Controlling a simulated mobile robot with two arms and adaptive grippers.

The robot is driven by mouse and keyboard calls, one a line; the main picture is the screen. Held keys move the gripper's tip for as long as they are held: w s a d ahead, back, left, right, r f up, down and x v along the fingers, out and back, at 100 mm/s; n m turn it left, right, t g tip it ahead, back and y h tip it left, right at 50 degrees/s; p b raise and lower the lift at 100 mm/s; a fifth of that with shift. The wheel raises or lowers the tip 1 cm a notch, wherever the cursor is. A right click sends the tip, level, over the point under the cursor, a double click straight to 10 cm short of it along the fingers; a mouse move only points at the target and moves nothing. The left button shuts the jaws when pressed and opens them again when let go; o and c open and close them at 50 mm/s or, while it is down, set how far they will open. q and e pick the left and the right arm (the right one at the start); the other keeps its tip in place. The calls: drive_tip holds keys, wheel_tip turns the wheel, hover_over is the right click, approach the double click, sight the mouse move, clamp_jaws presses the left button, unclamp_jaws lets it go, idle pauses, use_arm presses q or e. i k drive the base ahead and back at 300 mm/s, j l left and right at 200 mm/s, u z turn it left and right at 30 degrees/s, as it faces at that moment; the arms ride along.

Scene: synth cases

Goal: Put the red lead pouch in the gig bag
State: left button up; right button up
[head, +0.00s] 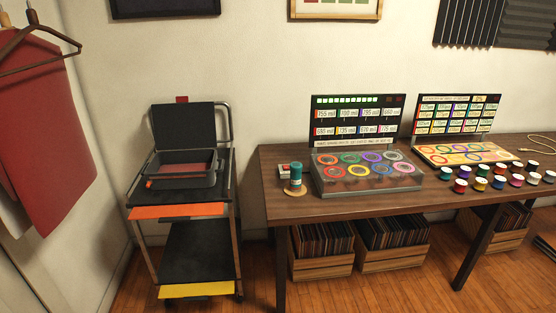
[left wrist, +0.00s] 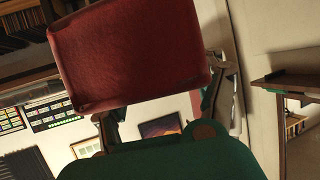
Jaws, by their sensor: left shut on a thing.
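The red pouch (left wrist: 130,58) fills the upper middle of the left wrist view, a flat, rounded red block. My left gripper (left wrist: 158,92) is shut on it, with a finger at each side; the pouch hides part of the fingers. Neither gripper shows in the head view. An open dark case (head: 184,125) with its lid up stands on the cart at left; it looks like the gig bag. Its grey-walled lower part (head: 205,179) shows a reddish inside. My right gripper is not in view.
The black cart (head: 196,244) has orange and yellow shelf edges. Red cloth (head: 45,140) hangs on a hanger at far left. The wooden table (head: 290,207) holds a teal cylinder (head: 296,176), two display cases (head: 367,172) (head: 465,153) and several spools. Record crates (head: 393,260) stand beneath.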

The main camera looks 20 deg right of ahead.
sight(184, 168)
drive_tip(key=i+l+z, duration=0.15)
drive_tip(key=i+z, duration=0.25)
drive_tip(key=i, duration=0.15)
drive_tip(key=i+z, duration=0.4)
drive_tip(key=i, duration=0.15)
drive_tip(key=i+j+z, duration=0.2)
drive_tip(key=i+z, duration=0.15)
drive_tip(key=i, duration=0.15)
drive_tip(key=i+j, duration=0.2)
drive_tip(key=i, duration=0.25)
drive_tip(key=j, duration=0.75)
drive_tip(key=i, duration=0.05)
